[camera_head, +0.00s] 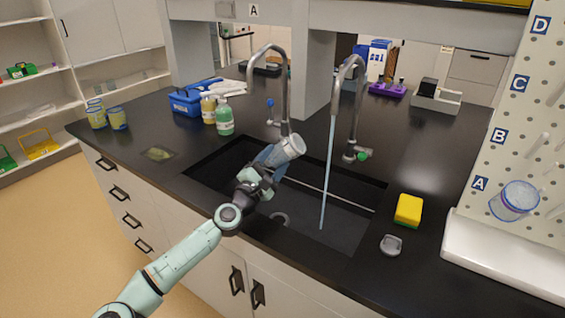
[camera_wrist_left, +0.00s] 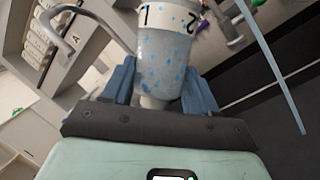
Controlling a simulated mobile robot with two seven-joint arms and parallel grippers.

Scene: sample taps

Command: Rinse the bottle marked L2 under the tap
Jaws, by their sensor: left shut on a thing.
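My left gripper (camera_head: 268,165) is shut on a bottle (camera_head: 291,146), which is tilted over the sink (camera_head: 312,194). In the left wrist view the bottle (camera_wrist_left: 168,62) is clear with blue specks, between the blue fingers (camera_wrist_left: 160,88). Its white label band shows a "2" and another mark, partly cut off. The right tap (camera_head: 356,100), with a green knob (camera_head: 362,155), runs a thin blue water stream (camera_head: 328,170) into the sink. The bottle is left of the stream, apart from it. The left tap (camera_head: 283,90), with a blue knob, shows no water. My right gripper is out of view.
Right of the sink are a yellow sponge (camera_head: 408,209) and a grey stopper-like piece (camera_head: 391,245). A clear container (camera_head: 515,201) hangs on the pegboard (camera_head: 545,110). Soap bottles (camera_head: 224,116) and a blue caddy (camera_head: 187,103) stand behind the sink's left side.

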